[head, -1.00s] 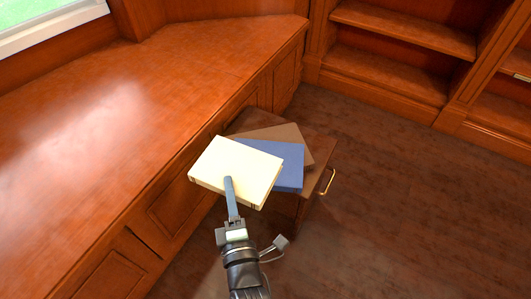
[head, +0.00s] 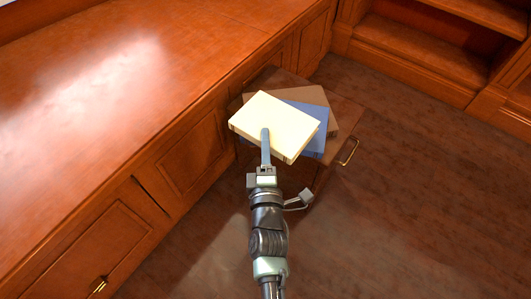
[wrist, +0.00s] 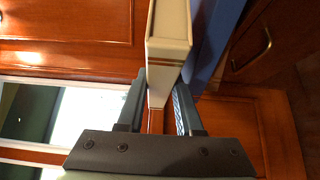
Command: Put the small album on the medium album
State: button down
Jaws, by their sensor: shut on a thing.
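The small album, cream-coloured (head: 282,118), is gripped by one edge in my gripper (head: 265,131). In the wrist view, the two fingers of my gripper (wrist: 158,98) close on either side of the cream album (wrist: 168,60). The blue album, which looks like the medium one (head: 313,145), lies on a larger brown album (head: 318,96). In the head view the cream album overlaps most of the blue one and part of the brown one. Whether it touches the blue album cannot be told. The blue album (wrist: 215,35) shows beside it in the wrist view.
The brown album lies on a dark wooden top (head: 345,111) with a brass handle (head: 348,152) on its right side. A long wooden counter (head: 120,120) with panelled fronts runs along the left. Shelves (head: 430,50) stand at the back right. The floor (head: 420,210) on the right is clear.

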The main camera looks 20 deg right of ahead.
jog(key=shift+f+b, duration=0.9)
jog(key=shift+f, duration=0.35)
jog(key=shift+f, duration=0.15)
jog(key=c, duration=0.6)
grip_release()
jog(key=shift+f, duration=0.1)
jog(key=shift+o, duration=0.2)
